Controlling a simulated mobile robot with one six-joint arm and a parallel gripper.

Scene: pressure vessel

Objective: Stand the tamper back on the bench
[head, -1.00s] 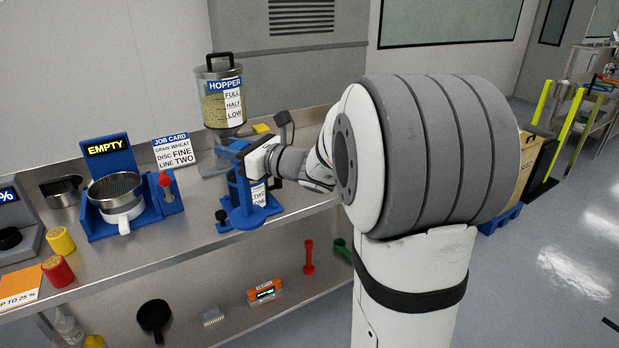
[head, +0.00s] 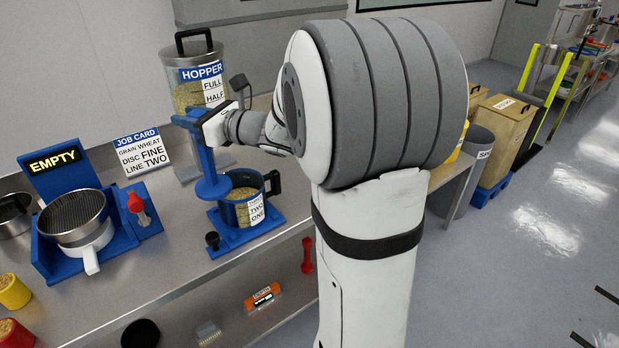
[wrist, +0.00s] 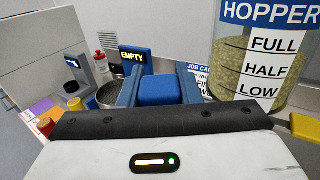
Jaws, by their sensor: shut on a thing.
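The blue tamper (head: 208,160) is upright, with a round foot at its lower end. My gripper (head: 203,122) is shut on its upper end; in the wrist view its blue top (wrist: 160,90) sits between the two fingers. The foot appears left of and above the rim of a blue pot (head: 236,214) holding grain, marked TWO and ONE. The pot stands on a blue base (head: 240,240) on the steel bench (head: 165,262). The foot appears clear of the bench top, though its exact height is hard to tell.
The hopper (head: 196,78) stands behind the tamper. A job card (head: 142,150) and a blue station with a sieve cup (head: 72,216) and EMPTY sign (head: 54,162) are to the left. Bare bench shows between that station and the pot's base.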

